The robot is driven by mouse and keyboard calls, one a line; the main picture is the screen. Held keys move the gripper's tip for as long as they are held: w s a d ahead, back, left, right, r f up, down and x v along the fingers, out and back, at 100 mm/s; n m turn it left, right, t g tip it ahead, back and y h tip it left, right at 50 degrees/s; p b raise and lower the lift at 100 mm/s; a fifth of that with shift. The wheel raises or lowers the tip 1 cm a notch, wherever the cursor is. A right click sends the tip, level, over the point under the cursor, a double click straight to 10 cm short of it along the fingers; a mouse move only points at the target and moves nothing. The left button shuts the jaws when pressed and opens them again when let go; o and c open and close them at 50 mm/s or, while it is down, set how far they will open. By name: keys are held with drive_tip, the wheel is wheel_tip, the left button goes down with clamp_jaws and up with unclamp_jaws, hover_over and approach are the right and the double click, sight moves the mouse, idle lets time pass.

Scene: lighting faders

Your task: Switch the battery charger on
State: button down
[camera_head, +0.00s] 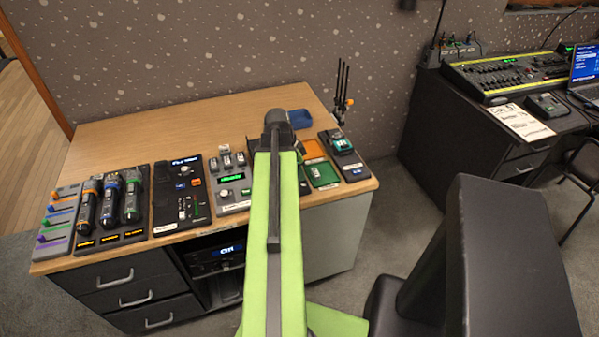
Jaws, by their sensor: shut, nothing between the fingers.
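No device in view has a label I can read as the battery charger. A dark unit (343,158) with a teal-lit part stands at the desk's right end. A black panel (166,211) with a small blue display and an orange part lies left of the middle. A grey panel (233,204) with knobs and a green display lies beside it, partly behind my arm. My green and black arm reaches over the desk from the bottom of the view. The fingers of my gripper are hidden, so I cannot tell what they are near.
The wooden desk (160,134) is clear at the back left. A dock (109,237) with several handheld devices and a fader panel (58,226) fill its left front. A blue tray (300,119) and a thin dark stand (342,92) are at the back right. A black desk (440,125) stands right.

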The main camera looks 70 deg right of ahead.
drive_tip(key=d+p+v, duration=0.2)
drive_tip(key=p+v, duration=1.1)
drive_tip(key=shift+w+d+r, duration=0.15)
drive_tip(key=shift+w+r, duration=0.25)
drive_tip(key=shift+r, duration=0.05)
